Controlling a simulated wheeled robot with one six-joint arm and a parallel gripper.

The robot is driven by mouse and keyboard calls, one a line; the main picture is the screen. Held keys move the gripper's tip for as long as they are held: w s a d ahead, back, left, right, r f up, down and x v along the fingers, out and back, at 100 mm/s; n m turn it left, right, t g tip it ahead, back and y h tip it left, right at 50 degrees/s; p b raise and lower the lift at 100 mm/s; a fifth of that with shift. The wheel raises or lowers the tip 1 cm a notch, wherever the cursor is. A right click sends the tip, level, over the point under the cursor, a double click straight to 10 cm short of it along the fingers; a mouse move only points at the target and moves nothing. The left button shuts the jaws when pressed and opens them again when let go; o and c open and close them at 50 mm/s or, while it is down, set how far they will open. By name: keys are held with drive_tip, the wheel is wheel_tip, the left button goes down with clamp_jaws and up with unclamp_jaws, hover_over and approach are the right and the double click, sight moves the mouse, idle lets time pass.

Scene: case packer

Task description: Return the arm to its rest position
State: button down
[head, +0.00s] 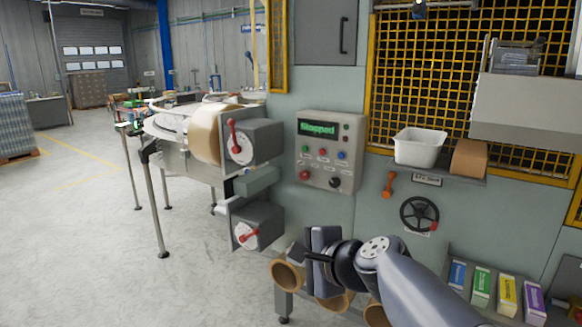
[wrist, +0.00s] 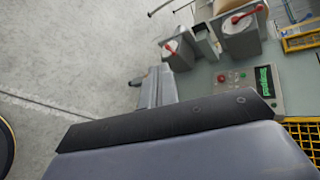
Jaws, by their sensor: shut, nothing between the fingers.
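My gripper (head: 320,250) is at the lower middle of the head view, at the end of my grey arm, which comes in from the bottom right. It is in front of the machine's lower panel, below the control box, and appears to touch nothing. It is shut and empty. In the wrist view, the grey body and dark edge of my gripper (wrist: 170,125) fill the lower part. The fingertips are hard to make out there.
A control box (head: 330,150) reads "Stopped". Left of it are red-handled units (head: 255,225) and a conveyor (head: 170,125). Right are a white bin (head: 420,147), a handwheel (head: 420,214) and coloured boxes (head: 482,285). Cardboard tubes (head: 287,274) lie close below my gripper. Open floor (head: 90,230) is left.

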drive_tip(key=s+d+f+n+g+h, duration=0.3)
drive_tip(key=s+d+f+n, duration=0.2)
drive_tip(key=s+d+f, duration=0.2)
drive_tip(key=s+d+f+n+g+h+b, duration=0.1)
drive_tip(key=s+d+f+n+g+h, duration=0.2)
drive_tip(key=s+d+f, duration=0.4)
drive_tip(key=s+f+n+h, duration=0.1)
drive_tip(key=s+f+n, duration=0.1)
drive_tip(key=s+f, duration=0.2)
wheel_tip(320, 180, down, 3)
drive_tip(key=shift+s+d+f, duration=0.1)
drive_tip(key=shift+s+d, duration=0.3)
drive_tip(key=shift+s, duration=0.1)
